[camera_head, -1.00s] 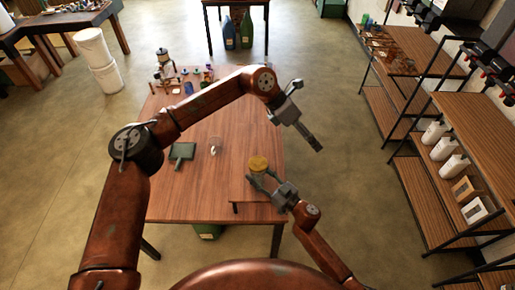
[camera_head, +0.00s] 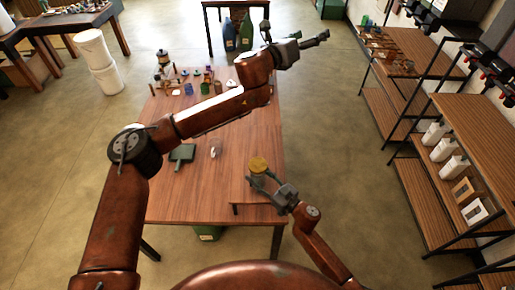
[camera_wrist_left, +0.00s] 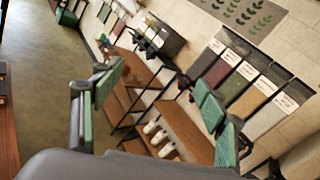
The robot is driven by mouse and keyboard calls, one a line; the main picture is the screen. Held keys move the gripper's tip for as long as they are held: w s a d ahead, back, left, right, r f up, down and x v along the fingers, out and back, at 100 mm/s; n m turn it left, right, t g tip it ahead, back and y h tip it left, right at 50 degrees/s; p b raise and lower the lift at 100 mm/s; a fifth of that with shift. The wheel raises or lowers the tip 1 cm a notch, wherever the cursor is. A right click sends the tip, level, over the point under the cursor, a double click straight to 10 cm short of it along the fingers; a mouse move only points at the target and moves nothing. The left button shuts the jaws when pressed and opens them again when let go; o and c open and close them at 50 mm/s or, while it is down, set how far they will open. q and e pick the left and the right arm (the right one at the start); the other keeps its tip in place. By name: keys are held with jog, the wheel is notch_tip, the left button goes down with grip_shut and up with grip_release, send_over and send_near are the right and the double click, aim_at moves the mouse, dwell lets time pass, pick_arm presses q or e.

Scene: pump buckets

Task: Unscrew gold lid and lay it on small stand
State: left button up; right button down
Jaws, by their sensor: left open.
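The round gold lid (camera_head: 258,164) shows from above near the table's right edge, over the small wooden stand (camera_head: 242,194). What is under the lid is mostly hidden. My right gripper (camera_head: 262,178) has its fingers just below and beside the lid; I cannot tell whether they grip anything. My left gripper (camera_head: 315,40) is raised beyond the far right corner of the table, well away from the lid. In the left wrist view, its green-padded fingers (camera_wrist_left: 160,105) are spread wide with nothing held between them.
The wooden table (camera_head: 190,205) carries a green dustpan-like item (camera_head: 182,153), a small clear item (camera_head: 215,150) and several small bottles at its far end. Shelves (camera_head: 430,185) with white containers stand on the right. The table's front left is clear.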

pick_arm(q)
jog(key=w+a+f+n+y, duration=0.2)
jog(key=a+f+y, duration=0.2)
jog(key=f, duration=0.3)
jog(key=m+g+y, duration=0.6)
jog(key=g+y, duration=0.2)
jog(key=g, duration=0.5)
send_over(258, 164)
notch_tip(258, 164, down, 25)
jog(key=shift+f, duration=0.1)
jog(key=shift+s+f, duration=0.1)
jog(key=shift+f, duration=3.75)
